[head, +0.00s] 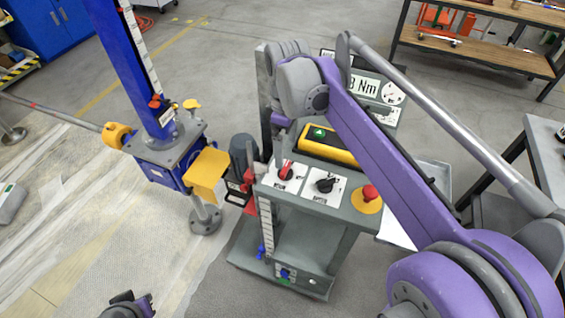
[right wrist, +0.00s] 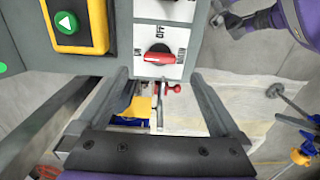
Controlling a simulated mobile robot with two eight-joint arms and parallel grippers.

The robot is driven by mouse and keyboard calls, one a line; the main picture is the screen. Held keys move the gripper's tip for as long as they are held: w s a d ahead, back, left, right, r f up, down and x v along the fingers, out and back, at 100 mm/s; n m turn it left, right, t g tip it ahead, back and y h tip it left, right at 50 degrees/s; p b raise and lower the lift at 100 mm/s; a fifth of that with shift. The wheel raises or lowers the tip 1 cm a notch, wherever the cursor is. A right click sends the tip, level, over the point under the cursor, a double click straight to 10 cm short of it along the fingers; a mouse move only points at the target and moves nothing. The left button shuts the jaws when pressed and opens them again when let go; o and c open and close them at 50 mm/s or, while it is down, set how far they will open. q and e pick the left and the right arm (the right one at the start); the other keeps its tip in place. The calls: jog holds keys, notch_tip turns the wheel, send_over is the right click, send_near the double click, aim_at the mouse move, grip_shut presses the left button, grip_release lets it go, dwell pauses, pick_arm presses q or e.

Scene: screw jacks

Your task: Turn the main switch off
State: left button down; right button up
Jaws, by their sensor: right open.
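The main switch is a red rotary knob (head: 287,171) on a white plate on top of the grey cart. In the right wrist view the red knob (right wrist: 158,58) lies sideways, with lettering that seems to read OFF on the plate above it. My right gripper (right wrist: 158,78) is open, its two fingers apart on either side of the lower edge of the plate, with nothing between them held. I cannot tell if a finger touches the panel. In the head view my right arm hides most of that gripper. My left gripper (head: 130,304) is at the bottom edge, partly cut off.
A black knob (head: 325,185), a red emergency button (head: 370,193) and a yellow box with a green button (head: 328,146) share the cart top. A blue screw jack column (head: 140,65) stands left. A wooden-shelf bench (head: 480,52) is behind. Floor is free at front left.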

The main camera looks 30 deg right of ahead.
aim_at(285, 167)
notch_tip(285, 167, down, 7)
jog(key=shift+f, duration=0.1)
dwell(0.3)
jog(key=c, duration=1.4)
